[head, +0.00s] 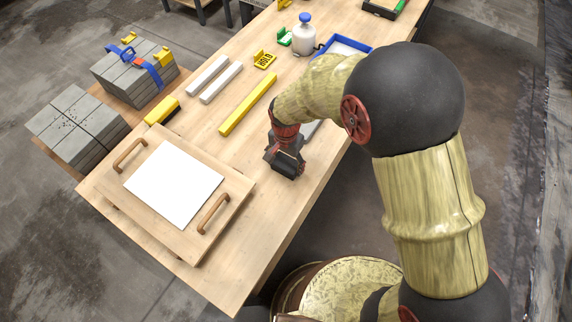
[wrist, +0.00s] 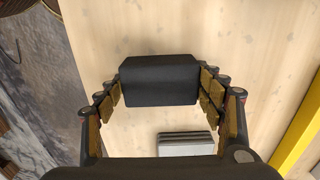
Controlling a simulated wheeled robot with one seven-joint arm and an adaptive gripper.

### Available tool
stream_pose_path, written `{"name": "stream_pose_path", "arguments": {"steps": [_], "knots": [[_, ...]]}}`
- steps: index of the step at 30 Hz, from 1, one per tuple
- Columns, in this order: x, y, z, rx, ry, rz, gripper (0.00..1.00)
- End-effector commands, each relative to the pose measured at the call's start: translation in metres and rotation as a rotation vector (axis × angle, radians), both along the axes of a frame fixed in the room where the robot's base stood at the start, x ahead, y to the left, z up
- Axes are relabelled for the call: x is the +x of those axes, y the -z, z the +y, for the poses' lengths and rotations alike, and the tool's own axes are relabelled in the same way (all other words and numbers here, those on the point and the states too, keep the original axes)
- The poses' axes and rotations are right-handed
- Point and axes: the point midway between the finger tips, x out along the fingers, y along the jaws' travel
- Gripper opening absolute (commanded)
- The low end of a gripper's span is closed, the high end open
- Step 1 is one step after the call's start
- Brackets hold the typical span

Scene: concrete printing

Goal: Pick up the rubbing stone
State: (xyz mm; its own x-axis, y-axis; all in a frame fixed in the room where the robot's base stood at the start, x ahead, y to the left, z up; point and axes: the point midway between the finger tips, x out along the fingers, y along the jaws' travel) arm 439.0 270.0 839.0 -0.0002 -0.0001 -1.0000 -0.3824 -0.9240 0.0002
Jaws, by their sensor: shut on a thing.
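The rubbing stone (wrist: 158,80) is a dark, near-black block in the wrist view. My gripper (wrist: 161,90) is shut on it, with brown finger pads against its left and right ends. In the head view my gripper (head: 284,158) is over the wooden table, right of the tray, and the dark stone (head: 289,164) shows at its fingers. I cannot tell whether the stone touches the table.
A wooden tray (head: 135,183) with a white sheet lies left of my gripper. A yellow bar (head: 247,104) and two pale bars (head: 220,82) lie behind. A grey item (head: 311,129) is partly hidden by my arm. Concrete blocks (head: 75,125) stand left.

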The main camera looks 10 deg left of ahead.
Motion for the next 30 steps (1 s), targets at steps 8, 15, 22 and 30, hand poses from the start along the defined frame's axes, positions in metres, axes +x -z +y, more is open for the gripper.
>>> {"name": "stream_pose_path", "arguments": {"steps": [8,15,22,30], "knots": [[0.000,0.000,0.000,0.000,0.000,0.000,0.33],[0.000,0.000,0.000,0.001,0.000,-0.001,0.28],[0.001,-0.008,0.000,0.001,0.000,-0.002,0.28],[-0.002,-0.045,0.010,0.003,-0.003,-0.003,0.28]]}}
